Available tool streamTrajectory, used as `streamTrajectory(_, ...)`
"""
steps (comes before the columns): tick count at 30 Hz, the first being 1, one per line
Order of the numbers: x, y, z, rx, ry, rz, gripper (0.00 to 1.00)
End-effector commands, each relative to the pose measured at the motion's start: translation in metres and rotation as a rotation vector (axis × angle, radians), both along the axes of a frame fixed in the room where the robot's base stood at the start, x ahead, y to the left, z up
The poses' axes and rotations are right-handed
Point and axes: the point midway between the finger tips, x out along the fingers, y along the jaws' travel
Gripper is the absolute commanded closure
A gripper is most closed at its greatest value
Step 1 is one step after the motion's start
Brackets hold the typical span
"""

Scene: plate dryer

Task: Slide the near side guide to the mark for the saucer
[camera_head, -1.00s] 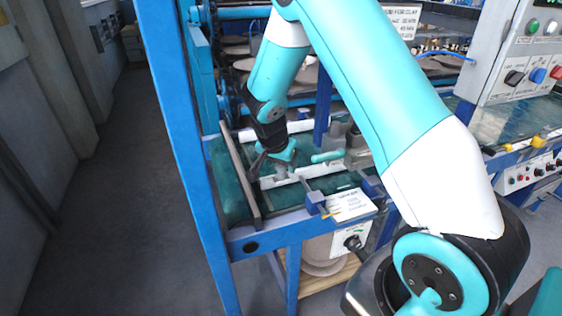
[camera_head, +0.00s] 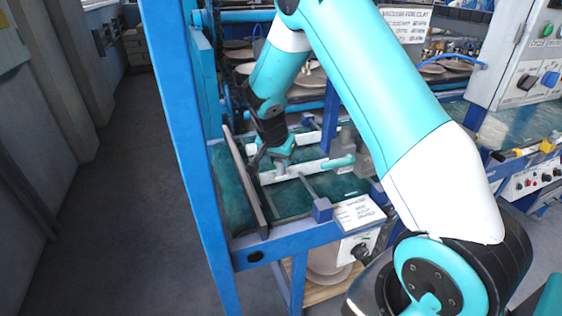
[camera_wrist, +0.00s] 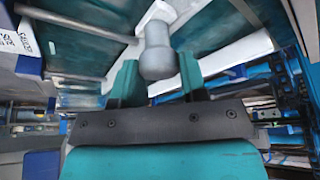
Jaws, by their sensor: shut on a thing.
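The near side guide, a white bar (camera_head: 310,168), lies across the green belt (camera_head: 233,187). It also shows in the wrist view (camera_wrist: 230,58) beyond my fingers. A rounded grey post (camera_wrist: 158,60) joined to the guide stands between the teal fingers of my gripper (camera_wrist: 157,82), which is shut on it. In the head view my gripper (camera_head: 276,163) is low over the guide's left part, and the fingertips are partly hidden. A white card (camera_head: 358,212) lies at the near right edge; its print is too small to read. I cannot make out the saucer mark.
A second white bar (camera_head: 300,139) lies farther back across the belt. A grey rod (camera_head: 309,187) runs to a blue block (camera_head: 321,209) at the near edge. A blue upright (camera_head: 180,130) bounds the left.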

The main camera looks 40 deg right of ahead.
Motion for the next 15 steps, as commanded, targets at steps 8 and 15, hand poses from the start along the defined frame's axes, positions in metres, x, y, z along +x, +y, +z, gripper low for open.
streamTrajectory(8, -0.0007, -0.0004, 0.0003, 0.0, 0.002, -0.001, 0.36)
streamTrajectory(15, -0.0009, -0.0002, 0.0003, 0.0, 0.002, -0.001, 0.36)
